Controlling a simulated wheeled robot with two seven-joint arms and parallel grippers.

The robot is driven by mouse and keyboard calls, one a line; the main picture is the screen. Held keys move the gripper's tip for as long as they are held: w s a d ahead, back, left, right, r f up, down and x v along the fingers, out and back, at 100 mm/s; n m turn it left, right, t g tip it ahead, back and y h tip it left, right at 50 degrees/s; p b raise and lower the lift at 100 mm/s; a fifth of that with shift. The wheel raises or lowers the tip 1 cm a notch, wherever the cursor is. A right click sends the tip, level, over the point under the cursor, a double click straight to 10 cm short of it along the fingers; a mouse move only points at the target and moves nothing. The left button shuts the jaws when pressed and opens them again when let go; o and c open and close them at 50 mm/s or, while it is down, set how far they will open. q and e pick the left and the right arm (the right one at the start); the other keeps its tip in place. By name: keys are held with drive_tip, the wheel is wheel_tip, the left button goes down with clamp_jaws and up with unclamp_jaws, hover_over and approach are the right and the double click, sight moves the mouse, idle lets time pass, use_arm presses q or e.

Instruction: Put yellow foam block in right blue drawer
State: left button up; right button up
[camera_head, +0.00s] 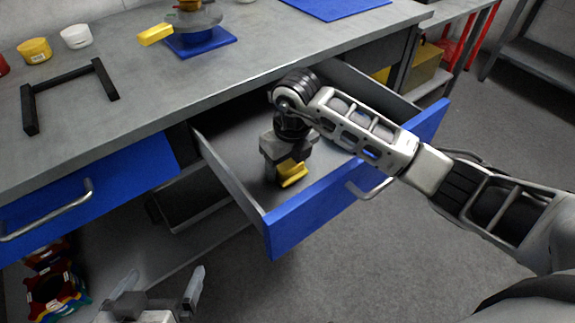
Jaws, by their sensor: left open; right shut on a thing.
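The right blue drawer (290,228) is pulled open, and its grey inside shows. My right gripper (289,172) reaches down into the drawer and is shut on a yellow foam block (293,174). The block is low inside the drawer, near its front left part. I cannot tell whether it touches the drawer floor. My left gripper (160,293) is open and empty at the bottom edge of the view, in front of the bench and left of the open drawer.
Another yellow block (155,34) lies on the bench by a blue plate (217,42). A black frame (70,92) and small tubs (76,37) stand on the bench. The left blue drawer (130,172) looks shut. Coloured parts (55,292) lie on the lower shelf.

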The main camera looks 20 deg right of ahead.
drive_tip(key=shift+f, duration=0.6)
drive_tip(key=shift+f, duration=0.15)
drive_tip(key=o, duration=1)
drive_tip(key=shift+c, duration=0.2)
